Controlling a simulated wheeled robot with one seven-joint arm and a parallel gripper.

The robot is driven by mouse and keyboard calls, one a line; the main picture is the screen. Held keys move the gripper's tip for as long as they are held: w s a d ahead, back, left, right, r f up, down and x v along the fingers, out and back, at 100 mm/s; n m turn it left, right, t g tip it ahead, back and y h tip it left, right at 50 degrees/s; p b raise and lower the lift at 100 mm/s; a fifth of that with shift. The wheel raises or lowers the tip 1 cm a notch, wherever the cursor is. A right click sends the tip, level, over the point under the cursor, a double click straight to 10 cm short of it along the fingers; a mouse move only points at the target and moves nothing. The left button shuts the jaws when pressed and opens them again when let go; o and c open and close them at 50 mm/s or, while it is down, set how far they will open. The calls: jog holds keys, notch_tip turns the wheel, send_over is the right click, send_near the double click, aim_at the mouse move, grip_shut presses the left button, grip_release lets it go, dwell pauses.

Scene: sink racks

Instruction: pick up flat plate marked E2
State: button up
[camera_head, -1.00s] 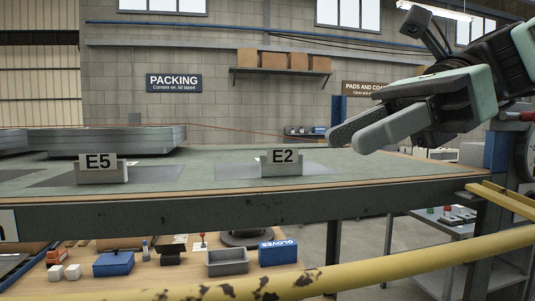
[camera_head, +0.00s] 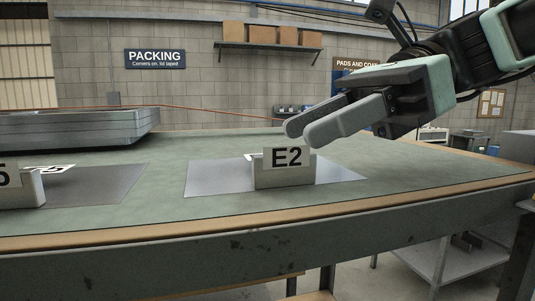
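The E2 plate (camera_head: 218,176) is a thin, flat grey sheet lying on the green table top. A small grey block with a white E2 label (camera_head: 286,160) stands at its near side and hides part of it. My gripper (camera_head: 305,131) comes in from the upper right, with its grey fingertips just above the E2 label in the picture. It appears apart from the plate and the label block.
Another thin sheet (camera_head: 100,184) with a label block (camera_head: 22,187), partly cut off, lies to the left. A stack of grey trays (camera_head: 80,128) stands at the back left. The table (camera_head: 420,185) has a wooden front edge and is clear to the right.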

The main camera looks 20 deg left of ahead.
aim_at(290, 138)
jog(key=p+x, duration=0.1)
jog(key=x, duration=0.2)
jog(key=shift+s+a+p, duration=0.2)
jog(key=shift+a+p, duration=0.1)
jog(key=shift+p, duration=0.05)
jog(key=shift+s+a+f, duration=0.15)
jog(key=shift+a+f, duration=0.1)
jog(key=shift+f, duration=0.1)
grip_shut()
jog(key=shift+r, duration=0.25)
